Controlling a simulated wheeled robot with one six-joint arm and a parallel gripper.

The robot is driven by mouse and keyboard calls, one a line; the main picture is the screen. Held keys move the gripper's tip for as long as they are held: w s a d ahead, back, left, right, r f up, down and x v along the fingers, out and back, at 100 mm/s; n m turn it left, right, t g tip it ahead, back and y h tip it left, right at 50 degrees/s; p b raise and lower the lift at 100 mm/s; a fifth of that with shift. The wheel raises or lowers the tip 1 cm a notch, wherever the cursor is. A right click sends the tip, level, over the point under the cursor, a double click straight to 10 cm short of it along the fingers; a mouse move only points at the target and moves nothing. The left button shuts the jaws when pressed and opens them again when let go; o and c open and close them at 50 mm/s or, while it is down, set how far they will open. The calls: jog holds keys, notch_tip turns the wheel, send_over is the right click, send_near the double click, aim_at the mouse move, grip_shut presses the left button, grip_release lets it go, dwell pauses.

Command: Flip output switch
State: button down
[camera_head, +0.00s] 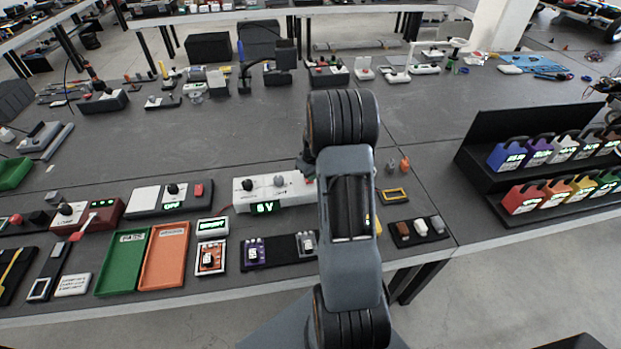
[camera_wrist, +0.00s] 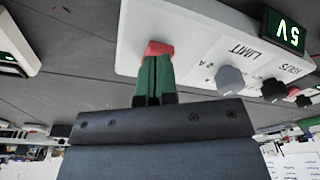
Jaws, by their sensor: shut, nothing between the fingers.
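The white power supply box (camera_head: 243,200) sits on the bench with a lit green display (camera_head: 264,208) that appears to read 5V. My arm covers its right end in the head view. In the wrist view the box (camera_wrist: 185,35) appears turned over, with its display (camera_wrist: 284,30), a grey knob (camera_wrist: 230,78) marked LIMIT and a black knob (camera_wrist: 274,89) marked VOLTS. A red switch (camera_wrist: 158,48) is at the box's near end. My gripper (camera_wrist: 155,64) has its green fingers shut and empty, with the tips right at the red switch. I cannot tell whether they touch.
A green tray (camera_head: 122,262) and an orange tray (camera_head: 164,255) lie to the left. Small modules (camera_head: 253,254) lie in front of the box. A rack of coloured padlock-like blocks (camera_head: 522,198) stands at right. Bench behind the box is mostly clear.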

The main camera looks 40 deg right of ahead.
jog(key=shift+f+b, duration=0.4)
jog(key=shift+f, duration=0.15)
jog(key=shift+r, duration=0.15)
jog(key=shift+r+p, duration=2.05)
jog(key=shift+r, duration=1.35)
jog(key=shift+w, duration=0.1)
